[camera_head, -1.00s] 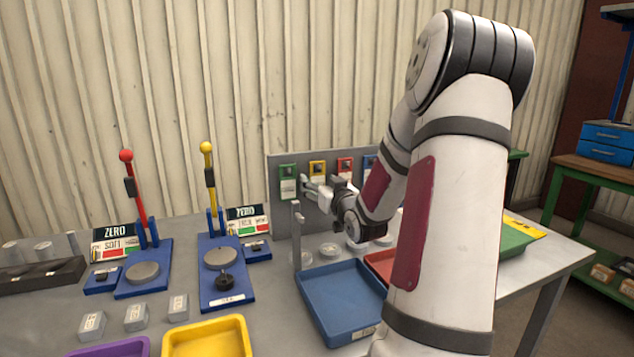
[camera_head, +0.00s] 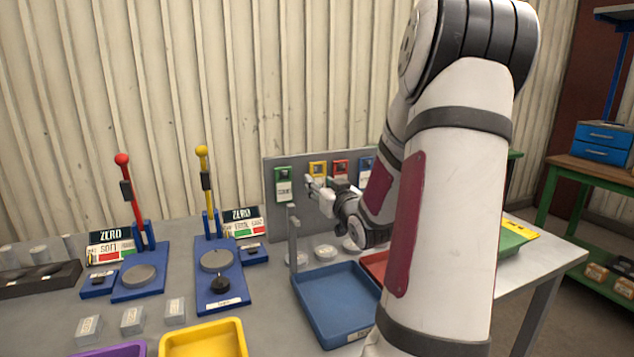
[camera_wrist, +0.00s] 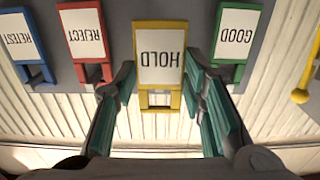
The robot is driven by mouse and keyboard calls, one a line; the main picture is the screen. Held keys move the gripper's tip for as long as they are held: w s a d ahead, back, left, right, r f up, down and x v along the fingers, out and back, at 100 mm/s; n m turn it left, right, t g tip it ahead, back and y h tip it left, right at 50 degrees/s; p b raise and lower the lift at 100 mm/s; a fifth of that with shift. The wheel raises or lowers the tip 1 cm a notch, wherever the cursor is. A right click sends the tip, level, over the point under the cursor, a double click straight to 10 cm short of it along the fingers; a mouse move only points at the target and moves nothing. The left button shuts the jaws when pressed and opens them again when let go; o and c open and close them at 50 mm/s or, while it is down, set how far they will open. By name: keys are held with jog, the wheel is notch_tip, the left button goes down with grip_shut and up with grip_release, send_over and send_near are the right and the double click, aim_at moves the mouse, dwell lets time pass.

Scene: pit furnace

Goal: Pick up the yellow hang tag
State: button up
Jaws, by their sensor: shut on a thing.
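The yellow hang tag (camera_wrist: 161,55) reads HOLD and appears upside down in the wrist view, between the two teal-padded fingers of my gripper (camera_wrist: 161,82). My gripper is shut on the tag. The tag sits out of line with its neighbours in that view and looks nearer to me. In the head view the tag (camera_head: 317,168) shows in front of the grey board (camera_head: 300,215), with my gripper (camera_head: 318,184) covering its lower part.
A green GOOD tag (camera_wrist: 237,38), a red REJECT tag (camera_wrist: 84,45) and a blue RETEST tag (camera_wrist: 22,45) hang beside it. A grey post (camera_head: 293,235) and a blue tray (camera_head: 336,300) stand below my gripper. Yellow-knobbed (camera_head: 202,151) and red-knobbed levers rise at left.

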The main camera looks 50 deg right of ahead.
jog(key=b+v, duration=0.3)
jog(key=v, duration=0.6)
jog(key=shift+s+a, duration=0.25)
jog(key=shift+s, duration=0.05)
jog(key=shift+s+b, duration=0.1)
jog(key=shift+b, duration=0.75)
